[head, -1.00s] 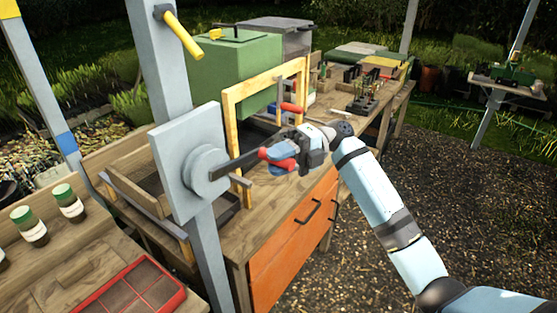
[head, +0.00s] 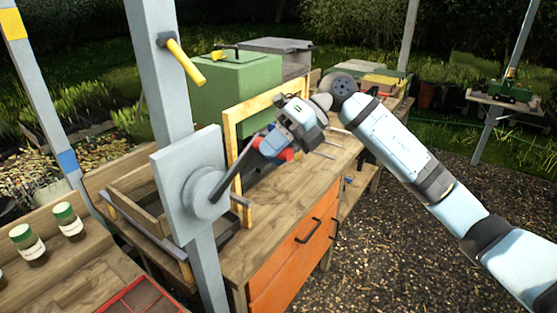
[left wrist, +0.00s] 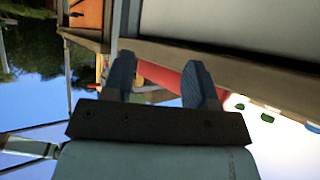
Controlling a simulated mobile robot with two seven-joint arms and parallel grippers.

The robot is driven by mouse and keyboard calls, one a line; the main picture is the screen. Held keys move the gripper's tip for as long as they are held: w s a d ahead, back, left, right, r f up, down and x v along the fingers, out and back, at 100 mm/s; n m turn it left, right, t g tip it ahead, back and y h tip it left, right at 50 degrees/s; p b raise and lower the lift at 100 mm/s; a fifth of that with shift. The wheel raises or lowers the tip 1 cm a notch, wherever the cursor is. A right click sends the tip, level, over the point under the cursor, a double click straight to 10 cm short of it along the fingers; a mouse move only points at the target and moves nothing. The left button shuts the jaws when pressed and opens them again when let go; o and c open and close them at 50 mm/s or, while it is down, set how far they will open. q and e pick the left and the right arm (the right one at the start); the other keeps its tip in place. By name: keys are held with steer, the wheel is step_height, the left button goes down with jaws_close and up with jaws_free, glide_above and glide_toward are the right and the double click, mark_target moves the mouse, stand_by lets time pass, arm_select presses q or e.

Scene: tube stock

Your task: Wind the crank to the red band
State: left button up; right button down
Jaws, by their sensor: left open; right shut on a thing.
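The crank is a grey hub (head: 205,195) on a square grey plate (head: 183,165) fixed to a grey post. Its dark crank arm (head: 233,171) points up and to the right in the head view. My right gripper (head: 272,146) is shut at the arm's outer end, on the crank's handle. The fingers mostly hide the handle; red parts show around them. I cannot make out a red band on the crank. My left gripper (left wrist: 160,82) shows only in the left wrist view, open and with nothing between its fingers.
A yellow wooden frame (head: 232,130) stands just behind the crank, close to my right gripper. A green box (head: 235,85) is behind it. A yellow handle (head: 185,62) juts from the post above. The wooden bench top (head: 285,195) is mostly clear. White-labelled jars (head: 68,222) stand at left.

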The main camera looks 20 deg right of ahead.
steer(key=s+a+r+n+t+h, duration=0.1)
steer(key=s+a+r+t+h, duration=0.1)
steer(key=r, duration=0.3)
steer(key=shift+s+a+r+h, duration=0.2)
steer(key=shift+s+a+h, duration=0.05)
steer(key=shift+a+h, duration=0.5)
steer(key=shift+s+r, duration=0.1)
